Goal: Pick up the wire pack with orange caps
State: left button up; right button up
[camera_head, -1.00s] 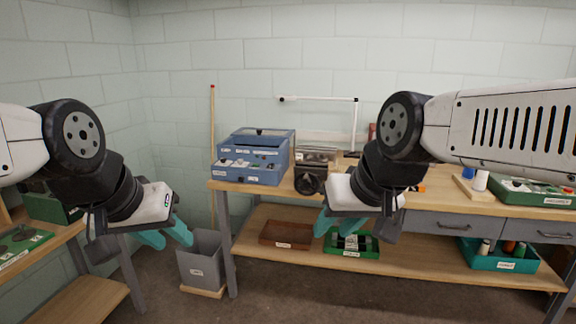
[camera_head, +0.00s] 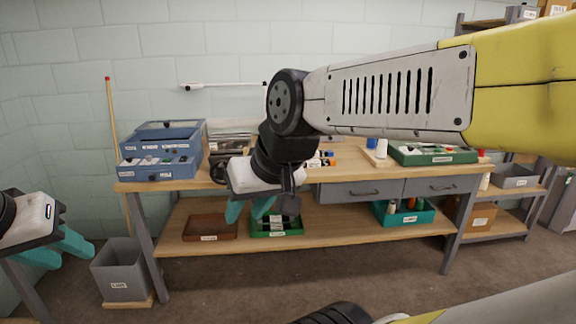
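A small dark item with orange ends (camera_head: 322,161), which looks like the wire pack with orange caps, lies on the workbench top (camera_head: 345,180). My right forearm and gripper partly hide it on the left. My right gripper (camera_head: 248,210) hangs in front of the bench, left of and lower than this item. Its teal fingers are apart and nothing shows between them. My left gripper (camera_head: 58,252) is at the far left, away from the bench. Its teal fingers are also apart, with nothing visible in them.
Blue cases (camera_head: 160,155) stand on the bench's left end and a green tray (camera_head: 432,155) on its right. The lower shelf holds a brown tray (camera_head: 209,226), a green tray (camera_head: 290,230) and a teal bin (camera_head: 405,216). A grey bin (camera_head: 121,268) stands on the floor.

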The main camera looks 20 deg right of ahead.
aim_at(326, 162)
jog(key=i+z, duration=0.15)
jog(key=z, duration=0.45)
jog(key=i+z, duration=0.3)
jog(key=i, duration=0.2)
jog(key=i+j+z, duration=0.3)
jog(key=i, duration=0.15)
jog(key=i+j, duration=0.2)
jog(key=i, duration=0.2)
jog(key=i+j, duration=0.2)
jog(key=i, duration=0.2)
jog(key=i+j+z, duration=0.1)
jog(key=i, duration=0.3)
